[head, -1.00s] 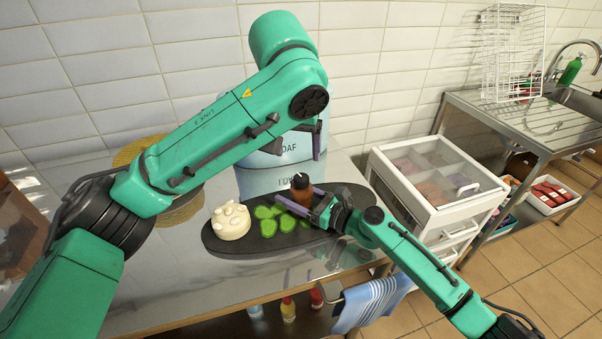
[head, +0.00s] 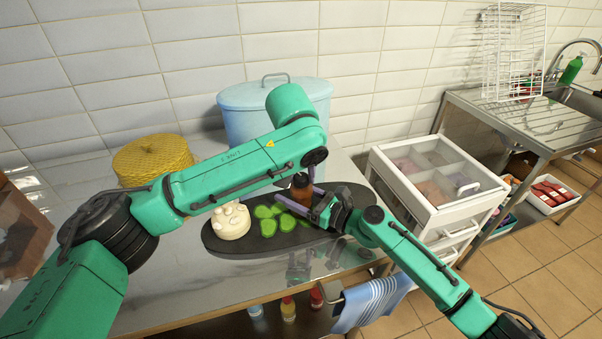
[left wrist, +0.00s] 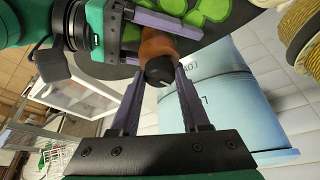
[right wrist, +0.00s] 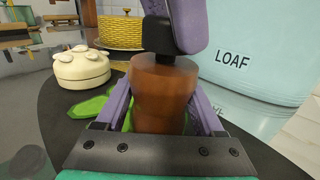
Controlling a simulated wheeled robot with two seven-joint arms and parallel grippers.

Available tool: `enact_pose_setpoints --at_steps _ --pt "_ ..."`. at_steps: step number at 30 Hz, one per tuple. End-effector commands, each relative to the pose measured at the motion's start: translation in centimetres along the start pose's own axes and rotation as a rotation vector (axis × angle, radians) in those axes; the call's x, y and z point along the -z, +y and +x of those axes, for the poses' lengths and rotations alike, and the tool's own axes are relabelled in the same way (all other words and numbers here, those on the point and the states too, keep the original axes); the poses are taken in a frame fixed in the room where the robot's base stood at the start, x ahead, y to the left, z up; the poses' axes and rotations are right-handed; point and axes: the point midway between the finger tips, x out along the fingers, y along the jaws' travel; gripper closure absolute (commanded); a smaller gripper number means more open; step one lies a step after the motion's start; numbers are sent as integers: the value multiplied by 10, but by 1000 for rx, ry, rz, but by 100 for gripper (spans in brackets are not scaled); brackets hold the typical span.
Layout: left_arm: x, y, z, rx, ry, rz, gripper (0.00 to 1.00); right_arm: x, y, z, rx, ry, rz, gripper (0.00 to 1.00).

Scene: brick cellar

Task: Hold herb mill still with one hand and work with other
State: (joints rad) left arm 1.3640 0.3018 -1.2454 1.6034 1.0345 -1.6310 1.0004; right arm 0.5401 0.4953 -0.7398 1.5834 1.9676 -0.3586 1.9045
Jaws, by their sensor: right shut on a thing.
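The herb mill (head: 301,190), with a brown body and a dark top, stands upright at the right part of the dark board (head: 345,193). My right gripper (head: 306,200) is shut on its body from the right; the right wrist view shows the brown body (right wrist: 162,95) between its fingers. My left gripper (head: 312,174) has come down from above over the mill's top. In the left wrist view its fingers are apart, one on each side of the dark top (left wrist: 160,70), and it is open. The left forearm hides part of the scene behind it.
A round cream-coloured thing (head: 231,222) and green slices (head: 267,226) lie on the board to the left. A blue LOAF bin (head: 240,105) and a yellow woven basket (head: 152,158) stand behind. A white drawer unit (head: 437,180) stands right of the metal table.

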Motion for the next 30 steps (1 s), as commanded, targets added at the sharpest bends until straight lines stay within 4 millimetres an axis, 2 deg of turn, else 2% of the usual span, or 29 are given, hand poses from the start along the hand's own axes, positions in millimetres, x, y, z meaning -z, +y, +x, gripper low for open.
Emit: enact_pose_setpoints --at_steps 14,30 --pt "0 0 0 -42 -2 87 100 0 0 0 0 0 -1 95" --pt "1 -3 0 -227 2 508 100 0 0 0 1 0 -1 95"
